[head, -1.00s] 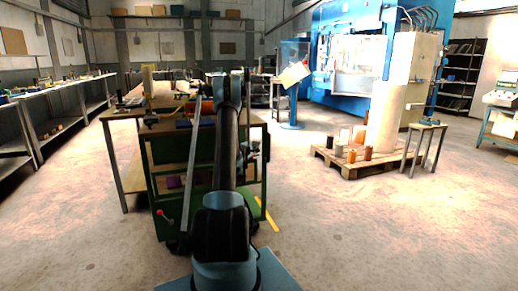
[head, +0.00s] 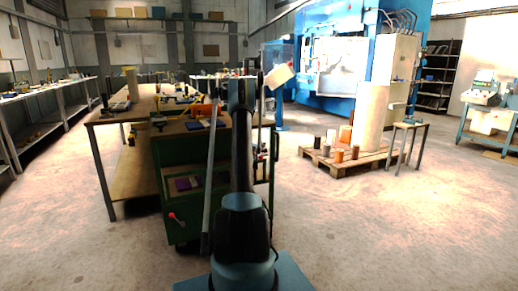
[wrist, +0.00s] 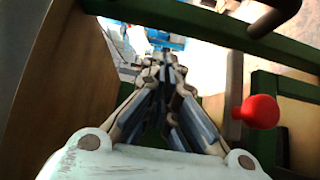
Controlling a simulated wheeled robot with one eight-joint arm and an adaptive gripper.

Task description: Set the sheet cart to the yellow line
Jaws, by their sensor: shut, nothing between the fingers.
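The sheet cart (head: 168,202) is a green frame with shelves, directly in front of me and beside a wooden bench. A red-knobbed lever (head: 173,217) sticks out low on its near side. My gripper (wrist: 165,60) is shut and empty in the wrist view, among green cart bars (wrist: 215,32). A red ball knob (wrist: 260,111) is just right of the fingers. Whether the fingers touch the cart I cannot tell. In the head view my arm hides part of the cart and the fingers are not clear. The yellow line is not visible now.
The wooden bench (head: 112,122) stands close on the left of the cart. A pallet (head: 345,166) with a large pale roll and small spools is at right, with a small stand (head: 408,127) beside it. Floor (head: 390,230) at front right is clear.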

